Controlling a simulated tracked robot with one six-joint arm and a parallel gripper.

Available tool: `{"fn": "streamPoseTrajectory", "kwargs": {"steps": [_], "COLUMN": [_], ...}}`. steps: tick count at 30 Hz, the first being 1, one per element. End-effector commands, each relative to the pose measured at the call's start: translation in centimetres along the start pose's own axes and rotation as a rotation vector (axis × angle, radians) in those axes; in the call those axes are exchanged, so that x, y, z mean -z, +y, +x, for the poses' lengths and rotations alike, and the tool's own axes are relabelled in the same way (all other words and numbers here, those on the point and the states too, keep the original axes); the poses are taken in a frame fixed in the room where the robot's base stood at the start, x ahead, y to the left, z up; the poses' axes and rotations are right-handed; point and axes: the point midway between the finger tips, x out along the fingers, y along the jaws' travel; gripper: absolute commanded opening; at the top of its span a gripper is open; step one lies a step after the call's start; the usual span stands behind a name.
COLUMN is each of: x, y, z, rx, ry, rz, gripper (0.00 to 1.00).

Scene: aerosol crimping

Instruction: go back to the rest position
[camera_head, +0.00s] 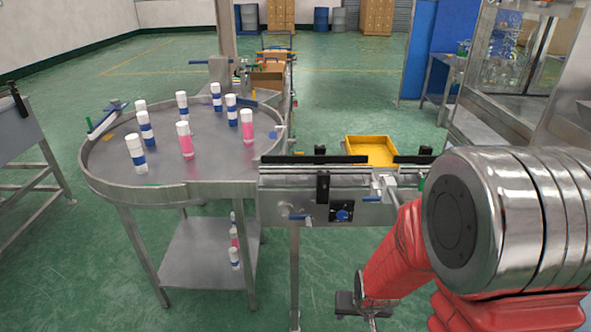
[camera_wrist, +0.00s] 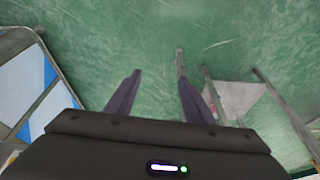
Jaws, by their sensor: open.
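My gripper (camera_wrist: 160,92) shows in the wrist view with its two dark fingers spread apart. It is open, and nothing is between the fingers. Green floor lies beyond them.
A round steel table (camera_head: 115,162) at the left carries several white-capped cans, some blue-banded, some pink. A steel conveyor (camera_head: 275,208) adjoins it in front of my arm. A yellow tray (camera_head: 370,142) stands behind the conveyor. A blue panel (camera_head: 418,50) stands back right. Open floor lies behind.

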Motion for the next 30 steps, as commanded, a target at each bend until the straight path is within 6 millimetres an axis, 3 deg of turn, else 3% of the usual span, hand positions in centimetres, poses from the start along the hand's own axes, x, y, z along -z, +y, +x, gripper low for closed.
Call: {"fn": "streamPoseTrajectory", "kwargs": {"steps": [16,30], "x": [-3.2,-5.6], "y": [0.3,0.6], "z": [-12.2,-21.6], "rx": [-0.01,-0.007], "ry": [-0.153,-0.144], "rz": [-0.067,-0.096], "gripper": [0.48,0.48]}}
